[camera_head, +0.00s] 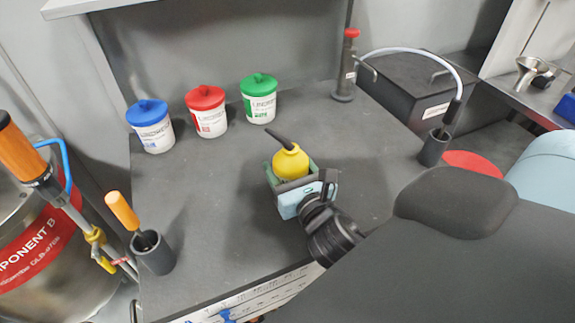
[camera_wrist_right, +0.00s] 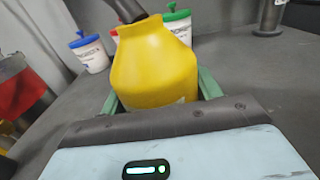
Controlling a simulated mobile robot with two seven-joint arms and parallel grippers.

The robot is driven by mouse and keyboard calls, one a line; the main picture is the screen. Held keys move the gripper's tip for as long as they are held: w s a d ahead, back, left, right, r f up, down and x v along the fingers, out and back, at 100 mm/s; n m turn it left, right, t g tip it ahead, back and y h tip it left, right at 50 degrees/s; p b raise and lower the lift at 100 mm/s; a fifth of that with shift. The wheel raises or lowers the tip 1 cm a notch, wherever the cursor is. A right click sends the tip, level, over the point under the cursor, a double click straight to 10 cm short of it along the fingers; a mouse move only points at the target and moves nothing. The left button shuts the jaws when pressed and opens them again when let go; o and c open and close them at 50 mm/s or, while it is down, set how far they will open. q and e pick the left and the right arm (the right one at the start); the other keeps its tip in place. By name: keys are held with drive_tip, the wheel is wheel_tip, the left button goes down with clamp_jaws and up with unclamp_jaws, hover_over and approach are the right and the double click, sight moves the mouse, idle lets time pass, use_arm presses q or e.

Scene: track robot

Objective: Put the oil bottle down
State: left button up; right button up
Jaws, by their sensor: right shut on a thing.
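The yellow oil bottle (camera_head: 291,161) with a dark slanted spout is over the middle of the grey worktop (camera_head: 225,215). My right gripper (camera_head: 292,178) comes from the lower right and is shut on the bottle. In the right wrist view the bottle (camera_wrist_right: 155,65) stands between the green finger pads of my right gripper (camera_wrist_right: 157,95), fairly upright. The gripper hides the bottle's base, so I cannot tell whether it touches the worktop. My left gripper is out of view.
Tubs with blue (camera_head: 148,113), red (camera_head: 205,98) and green (camera_head: 259,85) lids stand at the back. An orange-handled tool sits in a dark cup (camera_head: 154,254) at the front left. A black box (camera_head: 415,90) is at right. Worktop left of the bottle is clear.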

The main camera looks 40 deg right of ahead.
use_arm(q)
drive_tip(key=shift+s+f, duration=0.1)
use_arm(e)
drive_tip(key=shift+f, duration=0.15)
drive_tip(key=o, duration=1.3)
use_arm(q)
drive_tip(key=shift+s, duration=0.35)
use_arm(e)
drive_tip(key=b+v, duration=0.1)
drive_tip(key=v, duration=0.6)
drive_tip(key=shift+s, duration=0.4)
drive_tip(key=shift+r+v, duration=0.2)
drive_tip(key=shift+v, duration=1)
drive_tip(key=shift+p+v, duration=0.35)
drive_tip(key=shift+v, duration=0.4)
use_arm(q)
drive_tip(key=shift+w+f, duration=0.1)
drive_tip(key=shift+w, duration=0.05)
use_arm(e)
drive_tip(key=shift+s+a, duration=0.15)
